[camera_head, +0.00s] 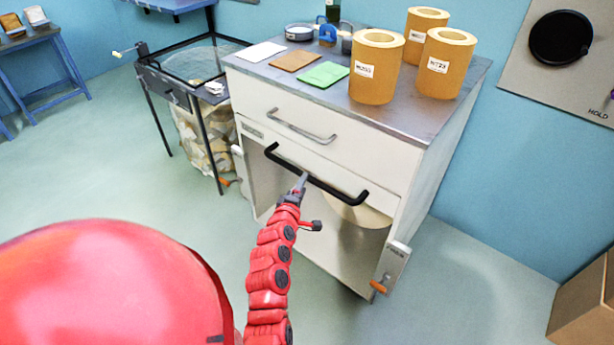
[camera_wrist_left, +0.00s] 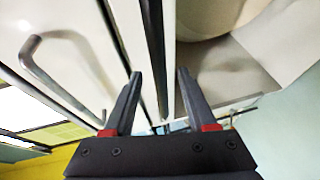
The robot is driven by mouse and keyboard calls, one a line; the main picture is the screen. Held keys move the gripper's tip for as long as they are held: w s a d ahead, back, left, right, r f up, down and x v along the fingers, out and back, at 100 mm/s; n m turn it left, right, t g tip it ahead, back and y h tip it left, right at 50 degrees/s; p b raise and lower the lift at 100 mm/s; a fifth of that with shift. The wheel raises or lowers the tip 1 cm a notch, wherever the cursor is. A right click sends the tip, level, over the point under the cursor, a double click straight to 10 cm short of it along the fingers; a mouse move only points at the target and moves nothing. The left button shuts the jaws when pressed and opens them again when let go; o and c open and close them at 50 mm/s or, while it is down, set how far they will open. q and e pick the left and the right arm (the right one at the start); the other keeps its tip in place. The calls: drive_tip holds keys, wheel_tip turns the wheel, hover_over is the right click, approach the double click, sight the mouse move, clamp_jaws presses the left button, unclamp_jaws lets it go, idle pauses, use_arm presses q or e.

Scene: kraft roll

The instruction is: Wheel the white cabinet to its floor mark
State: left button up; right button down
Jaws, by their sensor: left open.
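The white cabinet (camera_head: 400,172) stands upright against the blue wall, with a grey top, a drawer with a metal handle (camera_head: 300,127) and an open lower bay. A black push bar (camera_head: 330,188) runs across its front. My left gripper (camera_head: 302,182) is at the middle of this bar. In the left wrist view the gripper (camera_wrist_left: 160,76) is open, its two fingers on either side of the black bar (camera_wrist_left: 157,50); I cannot tell if they touch it. My right gripper is not in view. I cannot make out a floor mark.
Orange-handled levers (camera_head: 380,286) sit low at the cabinet's sides. A black-framed stand (camera_head: 156,110) with a full bag is close on the left. A cardboard box (camera_head: 585,305) is at right. Floor in front is clear.

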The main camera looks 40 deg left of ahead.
use_arm(q)
drive_tip(key=shift+x, duration=2.55)
drive_tip(key=shift+a+r, duration=0.1)
drive_tip(key=shift+c, duration=0.2)
drive_tip(key=shift+s, duration=0.1)
clamp_jaws()
